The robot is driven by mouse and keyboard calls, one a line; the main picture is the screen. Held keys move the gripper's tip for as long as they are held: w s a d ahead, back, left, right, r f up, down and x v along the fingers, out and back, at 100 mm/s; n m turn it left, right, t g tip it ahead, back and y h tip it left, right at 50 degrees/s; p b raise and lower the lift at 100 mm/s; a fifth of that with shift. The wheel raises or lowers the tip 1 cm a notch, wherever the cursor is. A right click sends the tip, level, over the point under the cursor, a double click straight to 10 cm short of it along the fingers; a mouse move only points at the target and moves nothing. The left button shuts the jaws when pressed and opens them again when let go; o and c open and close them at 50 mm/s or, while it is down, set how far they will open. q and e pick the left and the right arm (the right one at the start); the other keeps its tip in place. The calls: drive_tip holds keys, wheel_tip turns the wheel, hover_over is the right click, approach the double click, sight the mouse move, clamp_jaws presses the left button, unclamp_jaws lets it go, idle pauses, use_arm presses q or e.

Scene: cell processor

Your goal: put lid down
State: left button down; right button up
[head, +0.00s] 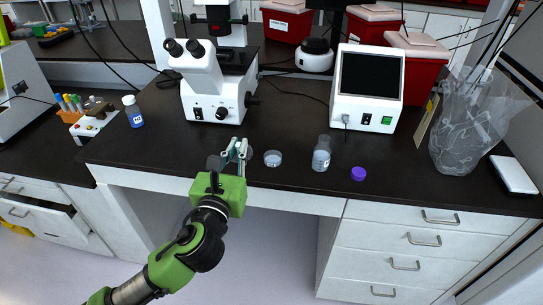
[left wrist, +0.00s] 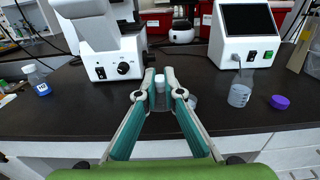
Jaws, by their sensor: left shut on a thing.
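My left gripper (head: 240,147) reaches over the front part of the black counter. It also shows in the left wrist view (left wrist: 160,84), its fingertips shut on a small pale lid (left wrist: 160,87). The fingers hide much of the lid, and whether it touches the counter is unclear. A small clear round dish (head: 273,158) sits on the counter just right of the gripper; in the left wrist view the right finger partly covers it. A clear bottle (head: 321,157) stands upright further right, with a purple cap (head: 358,174) lying beside it. My right gripper is not in view.
A white microscope (head: 214,90) stands behind the gripper. A white device with a dark screen (head: 367,88) stands behind the bottle. A blue-labelled bottle (head: 133,112) is at the left, a clear bag (head: 470,125) at the right. The counter left of the gripper is clear.

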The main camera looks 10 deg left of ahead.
use_arm(q)
drive_tip(key=w+a+f, duration=0.1)
drive_tip(key=w+f, duration=0.2)
drive_tip(key=w+a+f, duration=0.2)
drive_tip(key=w, duration=0.2)
drive_tip(key=w+a+f+b, duration=0.1)
drive_tip(key=w+a+f, duration=0.1)
drive_tip(key=w+f, duration=0.1)
drive_tip(key=shift+w+f, duration=0.35)
drive_tip(key=shift+w, duration=0.4)
drive_tip(key=shift+w+a+f, duration=0.1)
drive_tip(key=shift+w+f, duration=0.25)
drive_tip(key=shift+f, duration=0.1)
wheel_tip(320, 180, down, 3)
drive_tip(key=shift+w+f+b, duration=0.1)
drive_tip(key=shift+b, duration=0.5)
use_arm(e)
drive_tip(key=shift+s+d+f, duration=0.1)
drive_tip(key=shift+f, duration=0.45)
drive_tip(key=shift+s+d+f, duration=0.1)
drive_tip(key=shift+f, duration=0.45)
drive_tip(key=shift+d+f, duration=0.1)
use_arm(q)
drive_tip(key=shift+f, duration=0.2)
drive_tip(key=c, duration=2.2)
unclamp_jaws()
drive_tip(key=shift+o, duration=0.2)
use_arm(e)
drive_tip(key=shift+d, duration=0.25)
